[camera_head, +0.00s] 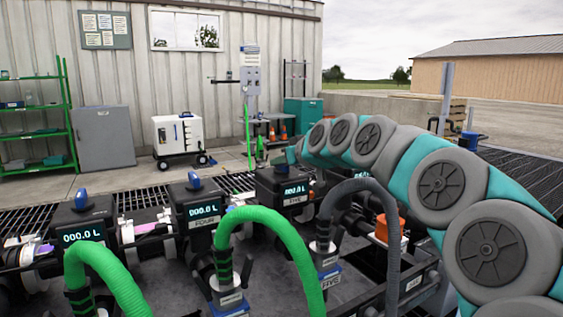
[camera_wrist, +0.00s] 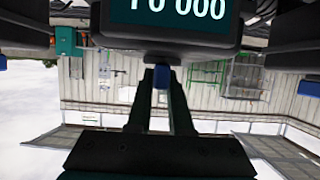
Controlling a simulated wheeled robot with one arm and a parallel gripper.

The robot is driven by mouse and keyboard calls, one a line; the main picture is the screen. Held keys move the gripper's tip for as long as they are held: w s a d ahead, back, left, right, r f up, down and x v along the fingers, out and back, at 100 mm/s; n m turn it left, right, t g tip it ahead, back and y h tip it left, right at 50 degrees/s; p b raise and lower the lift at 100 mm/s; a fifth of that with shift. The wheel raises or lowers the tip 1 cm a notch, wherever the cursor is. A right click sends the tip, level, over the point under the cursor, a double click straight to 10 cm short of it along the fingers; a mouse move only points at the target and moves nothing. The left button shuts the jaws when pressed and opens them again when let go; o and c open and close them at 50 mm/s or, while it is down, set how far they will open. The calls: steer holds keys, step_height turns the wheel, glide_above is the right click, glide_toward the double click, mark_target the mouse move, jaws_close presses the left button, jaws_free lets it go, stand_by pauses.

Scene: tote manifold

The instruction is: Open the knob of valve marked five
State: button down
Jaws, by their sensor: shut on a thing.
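The valve marked FIVE is a black meter box (camera_head: 272,186) in the middle of the head view, its display reading zero litres. In the upside-down wrist view its display box (camera_wrist: 150,45) fills the top edge, the reading cut off. My gripper (camera_wrist: 161,80) is shut on the blue knob (camera_wrist: 161,97), a small part of which shows between the two dark fingers. In the head view my gripper (camera_head: 293,153) is at the top of the FIVE box, where the arm's end hides the knob. The knob's turn angle cannot be told.
The FOUR meter box (camera_head: 197,210) with its blue knob (camera_head: 194,181) stands to the left, another box (camera_head: 84,235) farther left. Green hoses (camera_head: 262,215) and a grey hose (camera_head: 380,195) arch in front. An orange-topped part (camera_head: 388,229) sits right, below my arm.

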steer(key=shift+n+y+b, duration=0.3)
steer(key=shift+a+f+n+g+y+b, duration=0.1)
steer(key=shift+n+g+y+b, duration=0.4)
steer(key=shift+n+g+y, duration=0.15)
steer(key=shift+w+n+g+y, duration=0.1)
steer(key=shift+n+g+y, duration=0.35)
steer(key=shift+n+g, duration=0.15)
steer(key=shift+n+g+y+p, duration=0.7)
steer(key=shift+n+g+p, duration=0.25)
steer(key=shift+n+g, duration=0.3)
steer(key=shift+d+n+g+y+p, duration=0.2)
steer(key=shift+n+g+y+p, duration=0.2)
steer(key=shift+n+g+p, duration=0.45)
steer(key=shift+n+g, duration=0.55)
steer(key=shift+g, duration=0.1)
steer(key=shift+a+n+g+y+p, duration=0.15)
steer(key=shift+n+g+y+p, duration=0.15)
steer(key=shift+n+g+p, duration=0.1)
